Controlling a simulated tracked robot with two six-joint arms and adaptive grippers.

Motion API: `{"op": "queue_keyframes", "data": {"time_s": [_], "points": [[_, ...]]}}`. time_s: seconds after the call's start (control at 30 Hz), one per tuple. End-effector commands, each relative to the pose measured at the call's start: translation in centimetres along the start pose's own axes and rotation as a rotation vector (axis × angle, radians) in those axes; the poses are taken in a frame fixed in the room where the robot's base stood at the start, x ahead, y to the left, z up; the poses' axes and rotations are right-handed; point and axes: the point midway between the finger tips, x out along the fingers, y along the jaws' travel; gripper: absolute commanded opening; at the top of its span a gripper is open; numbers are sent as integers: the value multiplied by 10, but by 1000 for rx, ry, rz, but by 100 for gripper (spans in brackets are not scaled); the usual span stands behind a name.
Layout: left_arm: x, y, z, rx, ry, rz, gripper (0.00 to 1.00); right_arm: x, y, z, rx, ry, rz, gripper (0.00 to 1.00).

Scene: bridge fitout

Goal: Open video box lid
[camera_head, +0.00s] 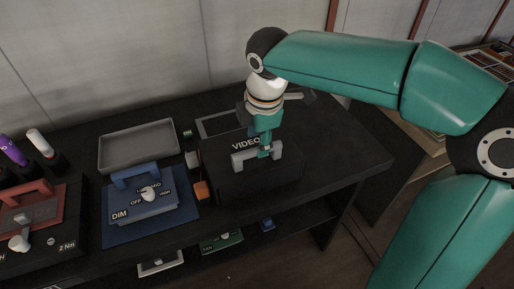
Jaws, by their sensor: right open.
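The video box (239,185) is a black box near the right end of the dark table, with "VIDEO" in white letters on its top. Its lid (222,150) looks closed. A light grey handle (241,160) stands on the lid. My right gripper (264,153) points down over the box, with its fingers at the handle. It is open, and its fingers overlap the handle in this view; I cannot tell whether they touch it. My left gripper is not in view.
A blue DIM box (150,204) stands left of the video box, with an orange block (201,190) between them. A grey tray (138,147) lies behind. The table's right end (345,165) is clear.

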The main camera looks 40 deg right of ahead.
Motion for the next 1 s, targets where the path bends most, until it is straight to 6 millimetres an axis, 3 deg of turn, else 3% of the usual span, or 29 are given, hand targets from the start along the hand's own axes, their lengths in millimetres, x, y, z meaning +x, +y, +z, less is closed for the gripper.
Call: {"op": "queue_keyframes", "data": {"time_s": [0.2, 0.6, 0.9, 1.0], "points": [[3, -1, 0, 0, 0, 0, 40, 28, 0, 0, 0, 0, -3, 48], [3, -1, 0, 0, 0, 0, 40, 34, 0, 1, 2, 0, 0, 48], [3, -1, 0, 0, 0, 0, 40, 34, 0, 1, 2, 0, 0, 0], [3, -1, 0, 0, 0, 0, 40, 34, 0, 1, 2, 0, 0, 0]]}}
